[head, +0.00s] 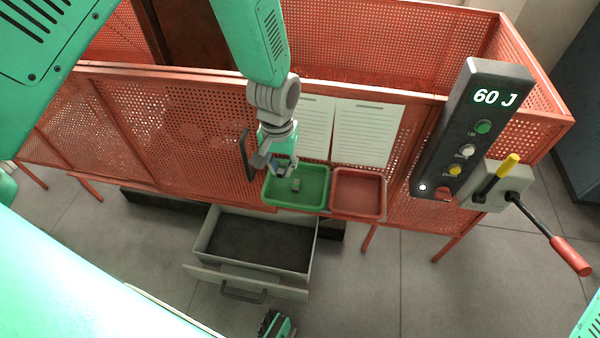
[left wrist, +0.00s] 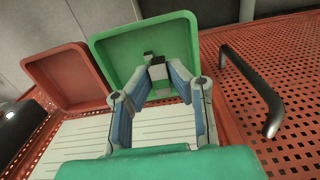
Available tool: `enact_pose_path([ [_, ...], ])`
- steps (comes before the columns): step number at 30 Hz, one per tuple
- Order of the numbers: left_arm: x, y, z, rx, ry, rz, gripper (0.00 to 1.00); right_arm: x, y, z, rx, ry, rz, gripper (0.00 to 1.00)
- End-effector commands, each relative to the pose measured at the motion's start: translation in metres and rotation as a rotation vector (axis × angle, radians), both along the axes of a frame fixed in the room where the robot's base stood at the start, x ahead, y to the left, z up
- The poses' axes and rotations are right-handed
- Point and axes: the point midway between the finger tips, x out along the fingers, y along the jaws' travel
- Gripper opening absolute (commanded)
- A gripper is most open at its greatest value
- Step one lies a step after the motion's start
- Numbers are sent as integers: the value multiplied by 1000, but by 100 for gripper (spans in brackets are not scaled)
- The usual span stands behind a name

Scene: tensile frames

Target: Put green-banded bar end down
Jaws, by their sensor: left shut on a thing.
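My left gripper (head: 286,172) hangs over the back left part of the green tray (head: 312,203). In the left wrist view its two blue-padded fingers (left wrist: 165,82) are closed on a small grey and dark piece, the bar end (left wrist: 158,73), with the green tray (left wrist: 120,48) behind it. I cannot make out a green band on it. A small grey piece (head: 296,185) shows in the green tray just beside the fingertips in the head view. I cannot tell whether the held piece touches the tray floor.
An empty red tray (head: 358,194) stands right of the green one. Paper sheets (head: 364,134) lie behind the trays. A black handle (head: 246,154) rises left of the gripper. An open drawer (head: 258,245) is below. A control box (head: 470,125) reads 60 J, with a lever (head: 550,236) nearby.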

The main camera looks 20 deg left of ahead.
Motion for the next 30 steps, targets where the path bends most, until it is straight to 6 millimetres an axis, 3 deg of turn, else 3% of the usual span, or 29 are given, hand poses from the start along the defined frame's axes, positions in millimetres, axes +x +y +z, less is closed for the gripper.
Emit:
enact_pose_path([
  [1, -2, 1, 3, 6, 0, 8, 0, 0, 0, 9, 0, 0, 0, 100],
  [4, -3, 3, -3, 10, -5, 21, 0, 0, 0, 12, 0, 0, 0, 100],
  [12, -3, 3, -54, 11, -3, 25, 0, 0, 0, -5, 0, 1, 0, 100],
  [20, -3, 4, -75, 12, -5, 25, 0, 0, 0, -11, 0, 0, 0, 100],
  [25, -3, 4, -100, 11, -4, 25, 0, 0, 0, -20, 0, 0, 0, 100],
  [30, -3, 4, -103, 12, -6, 25, 0, 0, 0, -19, 0, 0, 0, 100],
])
